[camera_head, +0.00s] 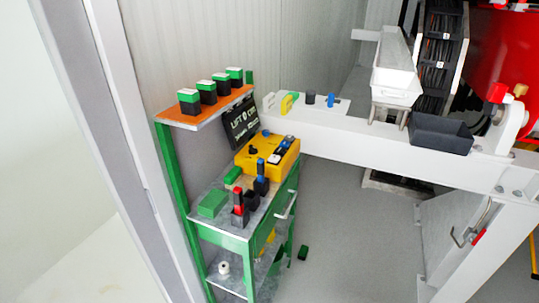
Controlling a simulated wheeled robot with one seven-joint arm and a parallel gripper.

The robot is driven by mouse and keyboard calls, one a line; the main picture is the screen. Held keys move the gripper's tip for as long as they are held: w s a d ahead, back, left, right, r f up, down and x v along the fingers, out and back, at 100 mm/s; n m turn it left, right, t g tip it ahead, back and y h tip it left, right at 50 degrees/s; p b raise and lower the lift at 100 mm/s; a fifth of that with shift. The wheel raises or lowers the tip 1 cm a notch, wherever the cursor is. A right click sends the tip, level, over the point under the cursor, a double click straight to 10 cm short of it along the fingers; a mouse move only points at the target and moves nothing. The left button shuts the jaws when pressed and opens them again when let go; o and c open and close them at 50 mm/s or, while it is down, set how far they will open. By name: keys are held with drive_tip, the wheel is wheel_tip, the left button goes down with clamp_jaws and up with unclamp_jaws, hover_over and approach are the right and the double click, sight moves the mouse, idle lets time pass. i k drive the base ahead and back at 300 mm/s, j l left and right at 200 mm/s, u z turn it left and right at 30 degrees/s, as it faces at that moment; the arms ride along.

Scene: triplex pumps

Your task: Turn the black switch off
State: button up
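A yellow control box (256,169) stands on the green shelf unit, left of the picture's middle. On its top is a small black knob (253,150) toward the left, which may be the black switch. More small dark, white and blue controls (282,146) sit on the right part of the top. They are too small to tell which is a switch or how it is set. My gripper is not in view.
The green shelf unit (179,170) has an orange top shelf (205,114) with several green-and-black blocks. Red and blue-handled items (238,202) stand in front of the box. A black sign (241,122) leans behind it. A white beam (350,145) runs right. Grey floor (350,240) is mostly clear.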

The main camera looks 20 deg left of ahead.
sight(253, 150)
drive_tip(key=i+j+u, duration=0.65)
drive_tip(key=i, duration=0.2)
drive_tip(key=k+l, duration=0.05)
drive_tip(key=l, duration=0.05)
